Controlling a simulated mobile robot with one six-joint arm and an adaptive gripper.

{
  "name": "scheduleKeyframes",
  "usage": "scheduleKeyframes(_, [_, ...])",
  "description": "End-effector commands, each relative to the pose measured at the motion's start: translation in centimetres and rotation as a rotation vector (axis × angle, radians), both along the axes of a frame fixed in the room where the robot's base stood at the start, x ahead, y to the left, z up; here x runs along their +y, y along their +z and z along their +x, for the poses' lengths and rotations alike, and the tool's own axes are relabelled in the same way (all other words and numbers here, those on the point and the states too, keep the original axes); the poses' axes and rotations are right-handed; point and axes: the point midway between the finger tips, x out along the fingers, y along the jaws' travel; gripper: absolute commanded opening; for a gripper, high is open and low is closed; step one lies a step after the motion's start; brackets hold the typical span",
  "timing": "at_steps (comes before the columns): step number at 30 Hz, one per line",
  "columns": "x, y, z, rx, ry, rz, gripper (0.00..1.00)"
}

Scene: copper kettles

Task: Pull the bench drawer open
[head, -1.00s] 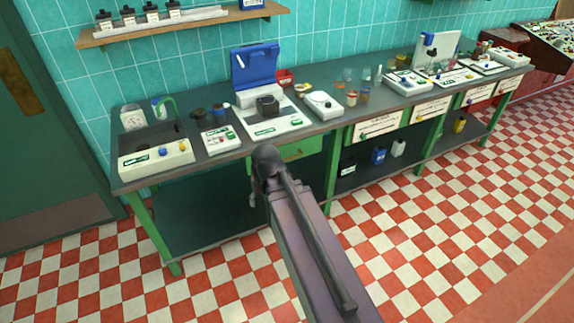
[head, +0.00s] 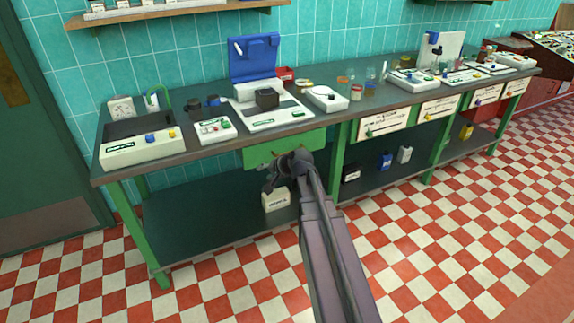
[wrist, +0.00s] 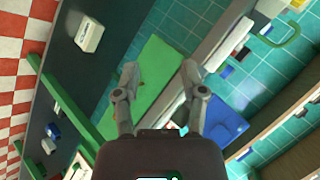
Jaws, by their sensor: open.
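The bench drawer (head: 250,158) has a plain green front just under the worktop, left of the bench's middle leg. It looks closed. My arm hides part of it in the head view, and I cannot make out its handle. The green front (wrist: 158,72) also shows in the wrist view, between and beyond my fingers. My gripper (head: 268,178) is in front of the drawer, near its lower edge. In the wrist view my gripper (wrist: 160,72) is open, with nothing between the fingertips. I cannot tell how far they are from the drawer.
The bench worktop (head: 200,152) carries several white devices and a blue-lidded case (head: 254,57). A white box (head: 275,199) stands on the lower shelf (head: 205,230). White-labelled drawer fronts (head: 385,122) line the right. The checkered floor (head: 430,235) in front is clear.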

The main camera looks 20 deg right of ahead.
Motion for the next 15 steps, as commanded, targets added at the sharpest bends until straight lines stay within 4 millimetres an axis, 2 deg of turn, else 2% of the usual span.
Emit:
scheduleKeyframes(1, [-1.1, -1.6, 0.9, -0.022, -0.033, 0.026, 0.54])
scheduleKeyframes(8, [-5.4, -3.8, 3.8, -0.130, -0.191, 0.159, 0.54])
scheduleKeyframes(15, [-10.8, -6.0, 6.1, -0.238, -0.360, 0.297, 0.54])
